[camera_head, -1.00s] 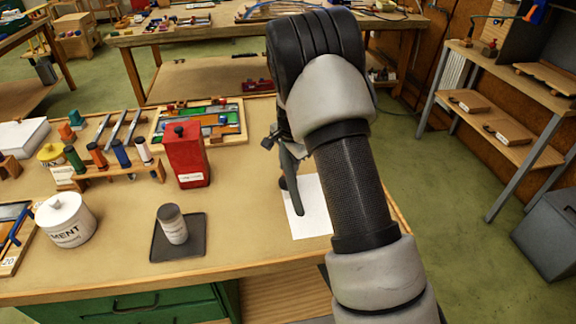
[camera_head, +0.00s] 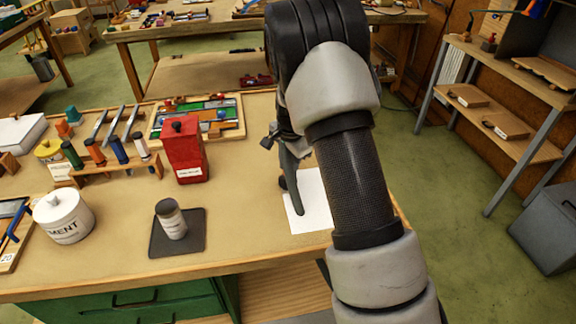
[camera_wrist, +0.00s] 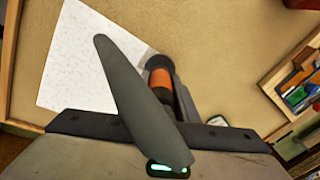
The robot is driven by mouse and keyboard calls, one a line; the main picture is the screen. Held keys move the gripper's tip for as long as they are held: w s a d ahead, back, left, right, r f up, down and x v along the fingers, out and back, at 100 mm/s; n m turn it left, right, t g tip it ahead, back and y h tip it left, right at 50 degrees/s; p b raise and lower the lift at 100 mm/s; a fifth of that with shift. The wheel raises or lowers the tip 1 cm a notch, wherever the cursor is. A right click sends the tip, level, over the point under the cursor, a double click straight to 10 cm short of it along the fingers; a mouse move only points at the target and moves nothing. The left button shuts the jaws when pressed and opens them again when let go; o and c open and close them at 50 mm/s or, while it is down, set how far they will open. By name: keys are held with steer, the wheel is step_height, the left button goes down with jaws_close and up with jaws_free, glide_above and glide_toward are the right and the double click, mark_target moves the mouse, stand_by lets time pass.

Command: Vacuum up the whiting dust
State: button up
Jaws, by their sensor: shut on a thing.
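A white sheet (camera_head: 315,208) lies at the right end of the bench; it also shows in the wrist view (camera_wrist: 85,60). Faint speckles cover it there, and I cannot tell whether they are whiting dust. My gripper (camera_head: 297,195) points down at the sheet's left side. In the wrist view, one long dark finger (camera_wrist: 135,95) crosses in front of a dark tool with an orange band (camera_wrist: 160,82). My gripper is shut on this tool, perhaps the vacuum. Its end is at the sheet's edge. Most of the tool is hidden, and contact with the sheet is unclear.
A red can (camera_head: 184,150), a grey jar (camera_head: 171,219) on a dark mat (camera_head: 192,245), and a white cement pot (camera_head: 64,218) stand left of my gripper. A leaded panel (camera_head: 236,130) lies behind. The bench between mat and sheet is clear.

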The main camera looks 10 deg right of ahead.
steer(key=shift+s, duration=0.9)
steer(key=shift+s, duration=1)
steer(key=shift+s, duration=0.1)
steer(key=shift+s+b, duration=0.35)
steer(key=shift+s, duration=0.5)
steer(key=shift+s, duration=0.1)
steer(key=shift+s, duration=0.85)
steer(key=shift+s, duration=0.15)
